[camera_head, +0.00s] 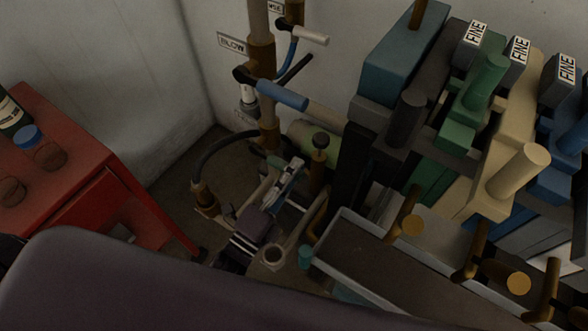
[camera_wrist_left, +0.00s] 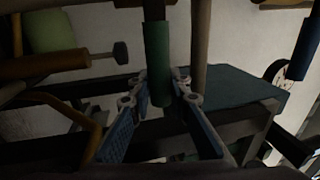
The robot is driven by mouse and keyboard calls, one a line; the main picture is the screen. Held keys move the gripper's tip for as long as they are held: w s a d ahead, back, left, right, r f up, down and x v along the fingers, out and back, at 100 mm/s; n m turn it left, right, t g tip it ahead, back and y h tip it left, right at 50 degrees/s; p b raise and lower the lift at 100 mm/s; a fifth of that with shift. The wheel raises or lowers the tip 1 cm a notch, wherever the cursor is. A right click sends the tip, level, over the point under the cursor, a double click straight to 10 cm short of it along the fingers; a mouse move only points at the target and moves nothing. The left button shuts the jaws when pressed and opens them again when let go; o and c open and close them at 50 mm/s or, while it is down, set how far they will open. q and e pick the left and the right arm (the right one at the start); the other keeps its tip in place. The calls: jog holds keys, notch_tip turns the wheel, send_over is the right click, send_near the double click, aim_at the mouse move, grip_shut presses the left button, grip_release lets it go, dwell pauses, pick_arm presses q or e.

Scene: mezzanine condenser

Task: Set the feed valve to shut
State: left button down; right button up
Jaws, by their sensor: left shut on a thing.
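My left gripper (camera_head: 284,174) reaches down into the pipework in the head view. In the left wrist view its two blue-padded fingers (camera_wrist_left: 160,106) are on either side of the end of a lever with a dark green grip (camera_wrist_left: 157,58), and they are shut on it. The lever's pivot is out of that view. In the head view the green grip is mostly hidden by the gripper and pipes. My right gripper is not in view.
A blue-handled lever (camera_head: 282,94) and a white-handled lever (camera_head: 310,35) stick out from the brass pipe above, near a BLOW sign (camera_head: 233,43). A red cabinet (camera_head: 85,165) stands left. Green, cream and blue lever units (camera_head: 440,185) and a grey trough (camera_head: 350,240) crowd the right.

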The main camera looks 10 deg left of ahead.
pick_arm(q)
jog(key=c, duration=1.8)
grip_release()
jog(key=shift+f, duration=0.15)
jog(key=shift+o, duration=0.2)
jog(key=v, duration=1.2)
